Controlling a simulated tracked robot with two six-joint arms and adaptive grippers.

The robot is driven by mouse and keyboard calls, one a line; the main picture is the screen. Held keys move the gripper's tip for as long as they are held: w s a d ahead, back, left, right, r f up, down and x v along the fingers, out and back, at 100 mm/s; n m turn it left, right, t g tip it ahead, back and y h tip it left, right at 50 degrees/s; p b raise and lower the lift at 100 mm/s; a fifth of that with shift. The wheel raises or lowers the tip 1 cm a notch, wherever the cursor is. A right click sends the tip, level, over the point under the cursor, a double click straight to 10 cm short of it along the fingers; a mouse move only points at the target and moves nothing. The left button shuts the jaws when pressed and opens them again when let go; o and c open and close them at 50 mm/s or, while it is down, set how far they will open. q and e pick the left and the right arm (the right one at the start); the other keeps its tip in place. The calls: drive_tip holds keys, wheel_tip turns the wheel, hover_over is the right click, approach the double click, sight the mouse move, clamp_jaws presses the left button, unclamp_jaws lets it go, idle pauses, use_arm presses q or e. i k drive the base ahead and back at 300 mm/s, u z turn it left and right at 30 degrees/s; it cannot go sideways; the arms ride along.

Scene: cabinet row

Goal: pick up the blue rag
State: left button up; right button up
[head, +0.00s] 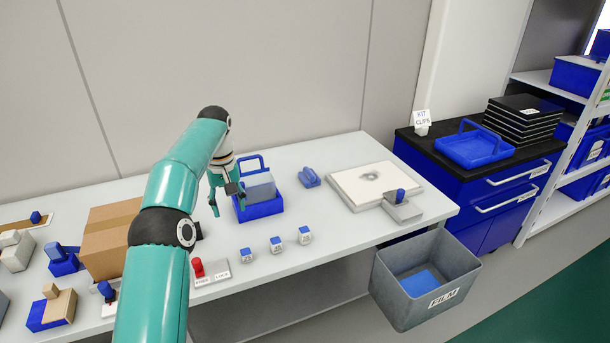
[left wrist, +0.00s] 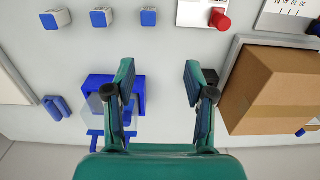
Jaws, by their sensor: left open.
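No item is clearly a rag. A flat blue piece (head: 423,282) lies inside the grey bin marked FILM; it could be cloth. A small ridged blue item (head: 309,177) lies on the table right of the blue holder; it shows at the left of the left wrist view (left wrist: 57,108), and I cannot tell whether it is cloth. My left gripper (head: 226,195) is open and empty, above the table beside the blue holder. In the left wrist view my left gripper (left wrist: 158,75) has its fingers wide apart over bare table. My right gripper is out of view.
A blue holder (head: 260,210) with a grey block stands close right of the gripper. A cardboard box (head: 105,240) stands left. Several small blue-topped cubes (head: 276,244) line the front. The FILM bin (head: 410,310) sits at the table's right front edge. A white board (head: 368,185) lies right.

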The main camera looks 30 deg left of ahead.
sight(309, 178)
drive_tip(key=i, duration=1.4)
drive_tip(key=z, duration=0.05)
